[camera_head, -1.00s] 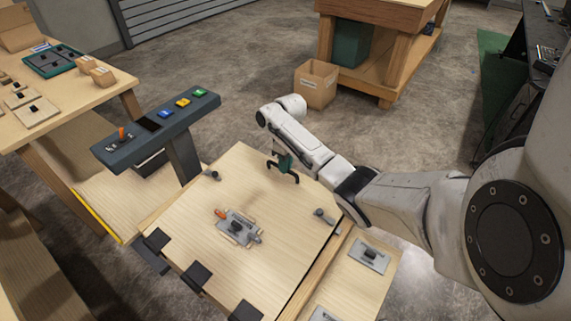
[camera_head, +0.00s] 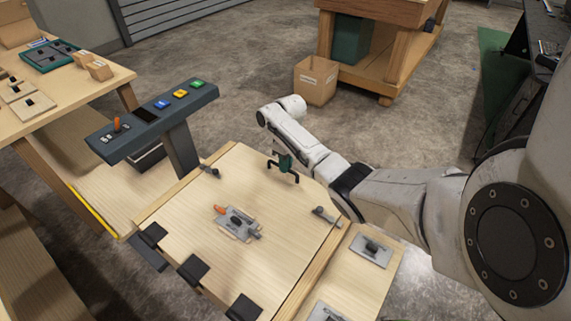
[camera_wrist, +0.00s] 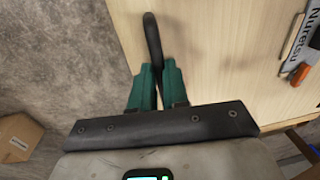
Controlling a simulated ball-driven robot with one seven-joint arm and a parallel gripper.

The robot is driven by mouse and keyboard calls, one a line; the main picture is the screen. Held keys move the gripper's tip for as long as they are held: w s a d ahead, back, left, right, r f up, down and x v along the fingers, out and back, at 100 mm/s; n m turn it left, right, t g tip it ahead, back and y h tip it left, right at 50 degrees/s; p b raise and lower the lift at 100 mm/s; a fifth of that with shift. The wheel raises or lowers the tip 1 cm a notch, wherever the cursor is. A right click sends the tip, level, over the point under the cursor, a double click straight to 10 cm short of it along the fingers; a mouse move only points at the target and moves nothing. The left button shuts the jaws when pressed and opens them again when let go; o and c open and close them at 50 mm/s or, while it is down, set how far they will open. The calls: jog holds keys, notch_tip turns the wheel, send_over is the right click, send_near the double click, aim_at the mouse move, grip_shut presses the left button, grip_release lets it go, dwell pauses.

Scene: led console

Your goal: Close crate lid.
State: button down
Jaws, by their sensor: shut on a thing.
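The crate lid (camera_head: 265,225) is a pale wooden panel, flat or nearly flat over the crate. I cannot tell whether it sits fully flush. Dark hinges (camera_head: 193,270) line its near edge. A black handle (camera_head: 293,177) stands at its far edge; it also shows in the wrist view (camera_wrist: 152,38). My gripper (camera_head: 284,163) has green fingers shut on this handle; the fingers also show in the wrist view (camera_wrist: 158,75). A grey latch plate with an orange lever (camera_head: 237,222) lies mid-lid. Grey clamps sit at the left (camera_head: 210,171) and right (camera_head: 323,214) edges.
A console with coloured buttons (camera_head: 155,120) stands close to the left. A side ledge (camera_head: 350,277) with grey fittings is at the right. A cardboard box (camera_head: 316,82) and a wooden workbench (camera_head: 385,60) stand behind. A worktable (camera_head: 110,85) is far left. Open floor lies beyond the lid.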

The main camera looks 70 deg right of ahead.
jog(key=shift+s+f, duration=0.1)
jog(key=shift+f, duration=0.2)
jog(key=c, duration=1.4)
grip_release()
jog(key=shift+d+f, duration=0.15)
jog(key=shift+d, duration=0.1)
jog(key=shift+o, duration=1.4)
jog(key=shift+r, duration=0.6)
notch_tip(320, 180, up, 10)
jog(key=d, duration=0.1)
jog(key=shift+p, duration=0.3)
jog(key=shift+s+f, duration=0.1)
